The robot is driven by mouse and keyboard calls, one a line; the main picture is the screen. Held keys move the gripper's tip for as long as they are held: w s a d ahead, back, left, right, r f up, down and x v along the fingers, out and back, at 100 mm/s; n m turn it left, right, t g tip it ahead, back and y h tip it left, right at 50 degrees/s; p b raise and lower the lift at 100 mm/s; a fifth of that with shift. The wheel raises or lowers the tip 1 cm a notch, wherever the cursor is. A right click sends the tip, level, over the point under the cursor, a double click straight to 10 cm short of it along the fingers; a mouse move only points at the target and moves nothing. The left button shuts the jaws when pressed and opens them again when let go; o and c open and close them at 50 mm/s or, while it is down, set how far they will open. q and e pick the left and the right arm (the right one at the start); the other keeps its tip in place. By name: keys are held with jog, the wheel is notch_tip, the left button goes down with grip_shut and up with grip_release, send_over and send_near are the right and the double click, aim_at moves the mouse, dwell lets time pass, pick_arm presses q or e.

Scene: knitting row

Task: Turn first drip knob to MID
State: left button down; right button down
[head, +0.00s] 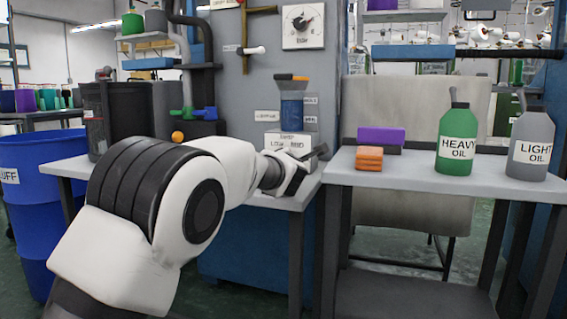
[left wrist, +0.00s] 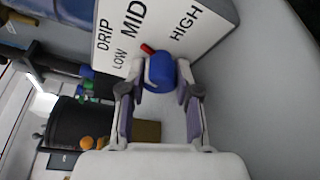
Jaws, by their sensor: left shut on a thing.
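The drip knob (left wrist: 161,71) is blue with a red pointer, on a white plate (left wrist: 165,30) marked DRIP, LOW, MID and HIGH. In the left wrist view the red pointer points up and left, roughly at the word MID. My left gripper (left wrist: 160,84) has its fingers on either side of the knob and is shut on it. In the head view my left gripper (head: 290,178) is at the front of the white drip box (head: 287,140), below the oil reservoir (head: 292,108). The arm hides the knob there. My right gripper is not in view.
A table on the right (head: 430,175) bears a green HEAVY OIL bottle (head: 457,140), a grey LIGHT OIL bottle (head: 529,145), orange blocks (head: 369,158) and a purple block (head: 381,135). A blue barrel (head: 40,190) and a black bin (head: 122,115) stand left.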

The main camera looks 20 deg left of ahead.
pick_arm(q)
jog(key=shift+m+t, duration=0.3)
jog(key=shift+m, duration=0.4)
jog(key=c, duration=1.1)
grip_release()
